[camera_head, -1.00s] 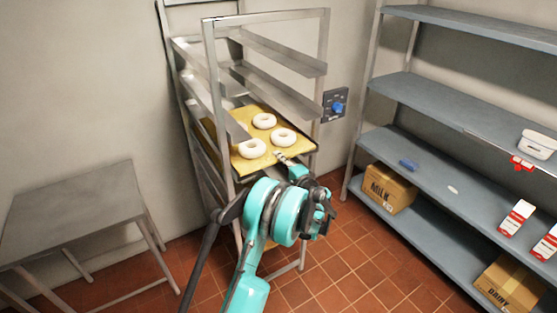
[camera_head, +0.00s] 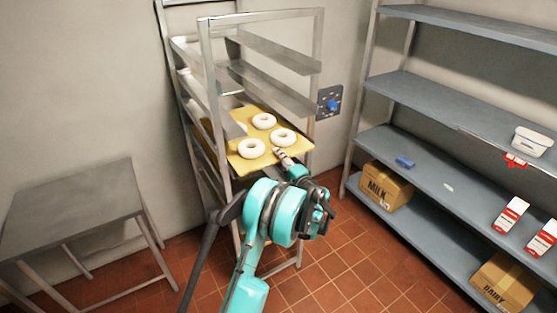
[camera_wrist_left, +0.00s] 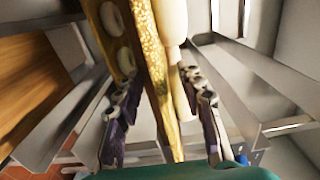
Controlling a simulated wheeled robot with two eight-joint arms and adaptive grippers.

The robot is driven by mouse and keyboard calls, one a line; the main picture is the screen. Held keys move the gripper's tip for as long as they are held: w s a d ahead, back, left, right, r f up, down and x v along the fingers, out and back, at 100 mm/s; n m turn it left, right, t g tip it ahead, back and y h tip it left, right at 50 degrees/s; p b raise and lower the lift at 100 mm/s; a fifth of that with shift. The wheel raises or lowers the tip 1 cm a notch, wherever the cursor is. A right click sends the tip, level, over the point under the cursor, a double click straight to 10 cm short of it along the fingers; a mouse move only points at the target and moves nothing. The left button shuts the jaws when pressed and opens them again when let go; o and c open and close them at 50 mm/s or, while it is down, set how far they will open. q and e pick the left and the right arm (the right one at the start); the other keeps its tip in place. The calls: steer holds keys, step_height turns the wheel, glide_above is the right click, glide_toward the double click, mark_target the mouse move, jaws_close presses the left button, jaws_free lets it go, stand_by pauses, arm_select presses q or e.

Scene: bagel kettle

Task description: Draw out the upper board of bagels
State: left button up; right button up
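In the left wrist view, the fingers of this gripper (camera_wrist_left: 162,112) are apart, one on each side of the board's edge (camera_wrist_left: 152,60). A gap shows beside each finger. A pale bagel (camera_wrist_left: 172,18) lies against one face of the board. My right gripper is in neither view.
Another yellow board with bagels (camera_wrist_left: 112,20) shows in the wrist view. Empty rack rails (camera_head: 270,90) are above the upper board. A grey table (camera_head: 70,205) stands left. Grey shelves (camera_head: 430,100) with boxes stand right. Tiled floor lies open between.

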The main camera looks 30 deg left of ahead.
arm_select(q)
steer(key=shift+b+v, duration=0.7)
steer(key=shift+v, duration=2.8)
